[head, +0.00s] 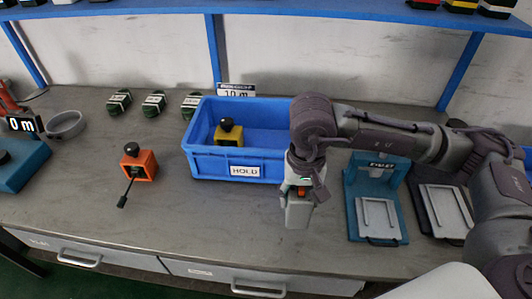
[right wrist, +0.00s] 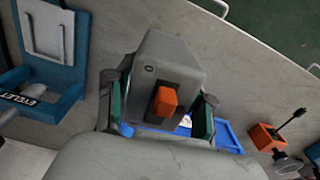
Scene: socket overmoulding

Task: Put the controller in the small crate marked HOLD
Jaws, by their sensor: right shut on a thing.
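A grey box with an orange square button, apparently the controller (head: 298,212), is held in my right gripper (head: 303,188). It also shows between the two fingers in the right wrist view (right wrist: 175,62). It hangs over the bench in front of and right of the blue crate (head: 208,165), outside it. The crate has a white HOLD label (head: 245,171) on its front wall. A yellow box with a black knob (head: 229,139) is inside the crate at the left. My right arm hides the crate's right end. My left gripper is not in view.
An orange box with a black knob and short cable (head: 139,165) stands left of the crate. Several dark green parts (head: 154,103) stand behind it. A teal press (head: 375,175) is at the right. The bench front between is clear.

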